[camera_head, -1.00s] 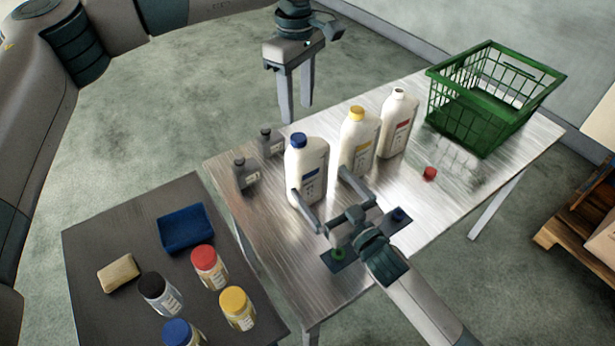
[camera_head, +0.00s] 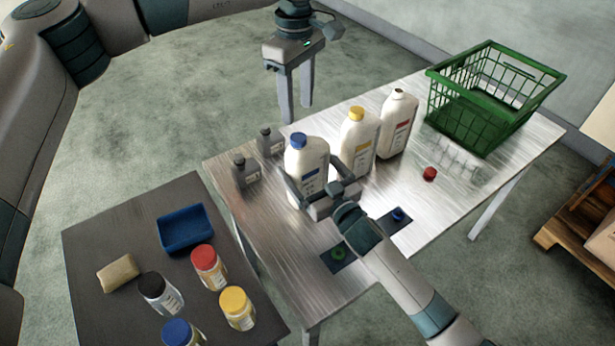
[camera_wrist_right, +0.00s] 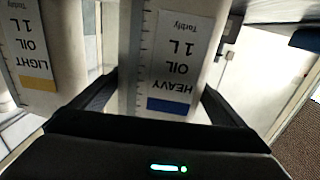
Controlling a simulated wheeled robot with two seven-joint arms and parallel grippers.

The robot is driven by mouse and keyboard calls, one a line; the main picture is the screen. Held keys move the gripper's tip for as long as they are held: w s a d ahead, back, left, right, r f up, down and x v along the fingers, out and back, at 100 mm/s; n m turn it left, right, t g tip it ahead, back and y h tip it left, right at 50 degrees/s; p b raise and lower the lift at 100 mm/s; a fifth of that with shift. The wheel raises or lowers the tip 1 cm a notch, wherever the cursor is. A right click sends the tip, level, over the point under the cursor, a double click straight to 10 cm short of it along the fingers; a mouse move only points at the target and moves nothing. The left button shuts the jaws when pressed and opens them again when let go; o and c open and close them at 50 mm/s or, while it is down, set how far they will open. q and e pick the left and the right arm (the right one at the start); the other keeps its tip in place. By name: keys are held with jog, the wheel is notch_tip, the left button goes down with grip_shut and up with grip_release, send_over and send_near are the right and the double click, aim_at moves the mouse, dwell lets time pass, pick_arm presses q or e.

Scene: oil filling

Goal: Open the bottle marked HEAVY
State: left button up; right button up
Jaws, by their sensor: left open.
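The bottle marked HEAVY (camera_head: 308,160) is white with a blue cap (camera_head: 298,140), upright on the metal table. Its label (camera_wrist_right: 175,62) reads HEAVY OIL 1 L, upside down in the right wrist view. My right gripper (camera_head: 311,172) is at its body, one finger on each side. In the right wrist view the fingers (camera_wrist_right: 160,85) stand apart with the bottle between them; contact is unclear. My left gripper (camera_head: 295,108) is open and empty, pointing down behind the table's back edge, above and behind the blue cap.
A yellow-capped bottle (camera_head: 357,140), LIGHT OIL in the right wrist view (camera_wrist_right: 35,45), stands close beside. An uncapped red-label bottle (camera_head: 397,125), red cap (camera_head: 429,174) and green basket (camera_head: 433,95) are farther right. Small grey bottles (camera_head: 246,172) stand left.

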aim_at(298, 137)
jog(key=c, duration=1.7)
pick_arm(q)
jog(key=m, duration=1.3)
jog(key=shift+m, duration=0.4)
jog(key=m, duration=0.4)
jog(key=shift+f, duration=0.15)
jog(key=shift+f, duration=3.85)
